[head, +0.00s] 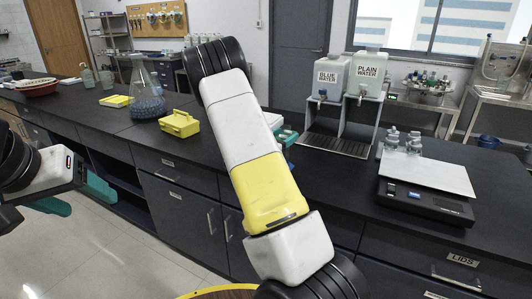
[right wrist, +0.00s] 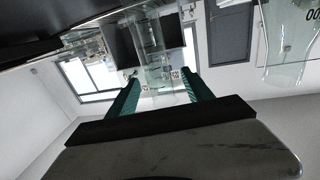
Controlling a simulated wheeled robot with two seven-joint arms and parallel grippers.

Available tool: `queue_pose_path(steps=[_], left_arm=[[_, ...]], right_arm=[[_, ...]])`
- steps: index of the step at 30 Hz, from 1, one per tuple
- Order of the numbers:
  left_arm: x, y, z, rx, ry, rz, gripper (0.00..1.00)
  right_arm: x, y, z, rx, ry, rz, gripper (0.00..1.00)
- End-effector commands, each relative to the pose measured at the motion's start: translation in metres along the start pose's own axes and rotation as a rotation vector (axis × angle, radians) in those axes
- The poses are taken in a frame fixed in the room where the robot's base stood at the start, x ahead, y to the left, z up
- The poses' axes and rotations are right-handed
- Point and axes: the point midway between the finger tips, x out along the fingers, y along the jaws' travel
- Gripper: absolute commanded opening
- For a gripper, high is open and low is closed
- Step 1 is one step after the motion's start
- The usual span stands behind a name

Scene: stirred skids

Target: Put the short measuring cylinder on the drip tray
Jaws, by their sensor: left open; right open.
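In the head view the drip tray (head: 335,145) is the dark slatted tray under the two water dispensers. In the right wrist view a clear graduated cylinder (right wrist: 152,60) shows between the teal fingers of my right gripper (right wrist: 163,92), which is open. I cannot tell whether the fingers touch it or whether it is the short one. In the head view my right arm hides the cylinder and most of the right gripper; only a teal part (head: 287,136) shows left of the tray. My left gripper (head: 75,198) is open and empty, in front of the counter.
A scale (head: 428,197) with small bottles is at right. A flask (head: 147,95), yellow boxes (head: 180,124) and bottles stand at left. Clear glass (right wrist: 290,45) is at the right wrist view's edge.

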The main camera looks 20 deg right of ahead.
Motion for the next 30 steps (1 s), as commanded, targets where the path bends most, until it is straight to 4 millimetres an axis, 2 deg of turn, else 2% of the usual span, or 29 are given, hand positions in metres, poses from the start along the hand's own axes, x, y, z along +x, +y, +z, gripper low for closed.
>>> queue_pose_path(steps=[3,7,16,24,25,30], left_arm=[[0.0,0.0,0.0,0.0,0.0,0.0,0.66],[0.0,0.0,0.0,0.0,0.0,0.0,0.66],[0.0,0.0,0.0,0.0,0.0,0.0,0.66],[0.0,0.0,0.0,0.0,0.0,0.0,0.66],[0.0,0.0,0.0,0.0,0.0,0.0,0.66],[0.0,0.0,0.0,0.0,0.0,0.0,0.66]], right_arm=[[0.021,0.001,0.0,0.0,0.001,0.002,0.59],[0.035,0.0,0.0,0.001,0.0,0.0,0.59],[0.04,0.0,0.0,0.0,-0.001,-0.001,0.57],[0.039,0.0,0.0,0.0,-0.001,-0.001,0.04],[0.039,0.0,0.0,0.0,-0.001,-0.001,0.0],[0.039,-0.001,0.0,0.001,-0.001,-0.001,0.0]])
